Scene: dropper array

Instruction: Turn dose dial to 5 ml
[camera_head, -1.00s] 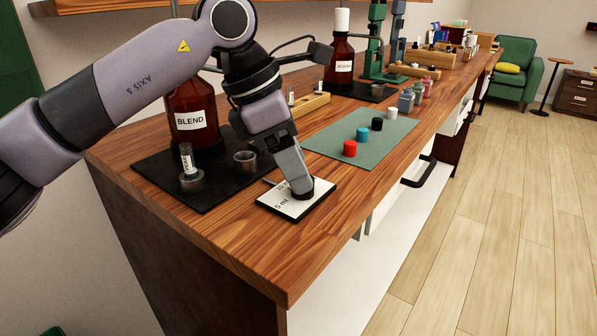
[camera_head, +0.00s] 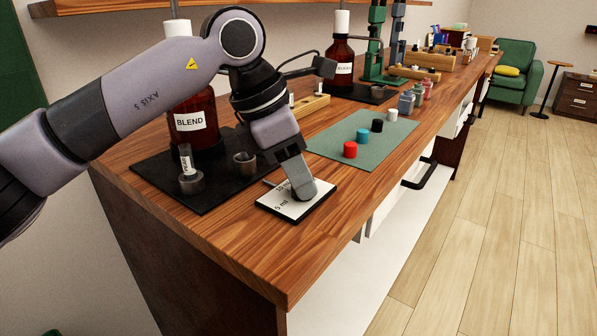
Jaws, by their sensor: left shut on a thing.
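The dose dial plate (camera_head: 287,209) is a white card with a black edge lying near the front edge of the wooden bench. It bears a "5 ml" mark on its near left part and another mark, partly covered, further back. My left gripper (camera_head: 304,190) points down onto the plate and is shut on the dial knob, which the fingers mostly hide. Where the knob points cannot be seen. My right gripper is not in view.
A brown BLEND bottle (camera_head: 192,122) stands on a black mat (camera_head: 207,199) behind the plate, with a small vial (camera_head: 187,160) and a metal cup (camera_head: 245,164). A green mat (camera_head: 335,150) with red, blue and black caps lies to the right.

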